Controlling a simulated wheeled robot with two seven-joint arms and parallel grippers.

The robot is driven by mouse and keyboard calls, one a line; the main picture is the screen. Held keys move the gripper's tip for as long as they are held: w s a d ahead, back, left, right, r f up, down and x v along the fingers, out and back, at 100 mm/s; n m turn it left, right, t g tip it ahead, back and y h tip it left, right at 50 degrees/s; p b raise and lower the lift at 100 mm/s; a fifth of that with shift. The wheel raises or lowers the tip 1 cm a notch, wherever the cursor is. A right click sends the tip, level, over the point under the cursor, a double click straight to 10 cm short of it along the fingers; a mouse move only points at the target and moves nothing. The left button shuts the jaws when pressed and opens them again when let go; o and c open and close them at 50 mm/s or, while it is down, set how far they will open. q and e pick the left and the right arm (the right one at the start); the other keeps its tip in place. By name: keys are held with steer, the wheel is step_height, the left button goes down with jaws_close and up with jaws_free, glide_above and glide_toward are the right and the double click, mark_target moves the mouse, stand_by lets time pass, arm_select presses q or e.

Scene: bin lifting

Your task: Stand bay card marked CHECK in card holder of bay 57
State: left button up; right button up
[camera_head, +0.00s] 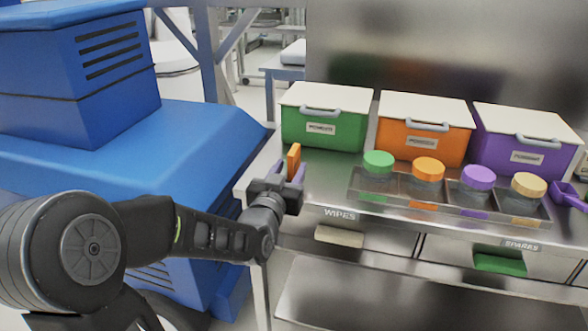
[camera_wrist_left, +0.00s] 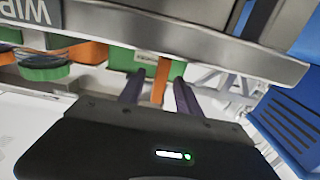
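My left gripper (camera_head: 289,170) is over the front left corner of the steel bench, its purple fingers apart. An upright orange piece (camera_head: 294,156) stands between them, with a gap beside at least one finger. It also shows between the fingers in the left wrist view (camera_wrist_left: 161,82). I cannot tell whether it is held or stands behind them, and no lettering on it is readable. No card reading CHECK and no holder marked 57 can be made out. My right gripper is in neither view.
Green (camera_head: 322,128), orange (camera_head: 424,141) and purple (camera_head: 520,153) lidded bins stand at the back. A divided tray (camera_head: 352,192) holds several jars with coloured lids. A purple scoop (camera_head: 568,194) lies at right. Drawers show below the front edge. A blue machine (camera_head: 80,60) fills the left.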

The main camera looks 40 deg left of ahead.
mark_target(294, 161)
arm_select(q)
steer(key=x, duration=0.4)
steer(key=shift+s, duration=0.1)
steer(key=shift+c, duration=0.2)
jaws_close()
stand_by(0.4)
